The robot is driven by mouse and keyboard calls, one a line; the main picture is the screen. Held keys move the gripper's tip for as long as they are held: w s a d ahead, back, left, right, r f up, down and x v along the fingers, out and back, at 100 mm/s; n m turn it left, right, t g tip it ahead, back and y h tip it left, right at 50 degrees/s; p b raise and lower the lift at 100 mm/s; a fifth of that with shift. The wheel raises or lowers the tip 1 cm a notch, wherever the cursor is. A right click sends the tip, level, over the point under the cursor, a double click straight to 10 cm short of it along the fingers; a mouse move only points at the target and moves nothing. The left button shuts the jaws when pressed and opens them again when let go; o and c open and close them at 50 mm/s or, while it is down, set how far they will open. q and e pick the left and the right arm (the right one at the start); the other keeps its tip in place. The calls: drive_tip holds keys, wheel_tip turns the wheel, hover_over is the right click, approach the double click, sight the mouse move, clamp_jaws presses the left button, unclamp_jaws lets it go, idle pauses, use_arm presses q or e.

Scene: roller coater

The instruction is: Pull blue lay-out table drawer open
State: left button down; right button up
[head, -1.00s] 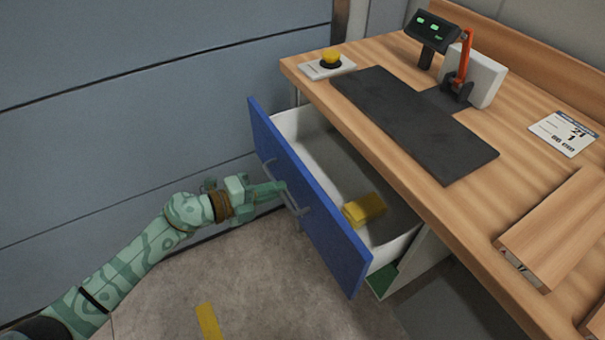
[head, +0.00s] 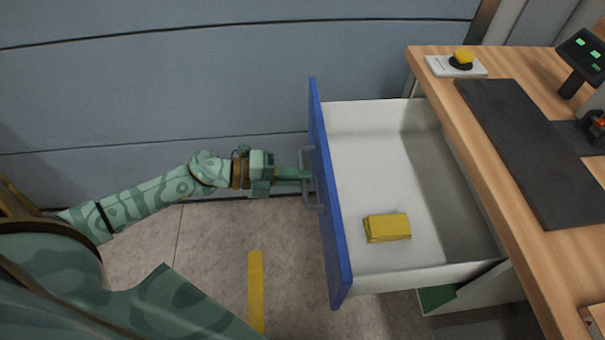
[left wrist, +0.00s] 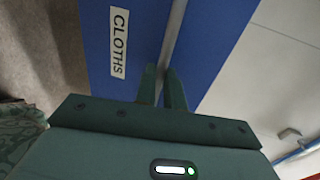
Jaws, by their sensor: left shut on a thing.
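The blue-fronted drawer (head: 333,240) of the wooden lay-out table (head: 455,130) stands far out, its white inside showing. A yellow folded cloth (head: 387,227) lies in it. A grey bar handle (head: 308,200) is on the blue front. My left gripper (head: 305,174) is at this handle and shut on it. In the left wrist view the two fingers (left wrist: 163,88) close around the grey bar, beside a white label (left wrist: 119,43) reading "CLOTHS" on the blue front. My right gripper is not in view.
A grey panelled wall (head: 200,80) runs behind the drawer and my left arm. A yellow floor strip (head: 256,290) lies on open floor left of the drawer. On the tabletop are a dark mat (head: 530,150) and a yellow button (head: 462,58).

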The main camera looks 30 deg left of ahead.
use_arm(q)
drive_tip(key=c, duration=1.5)
unclamp_jaws()
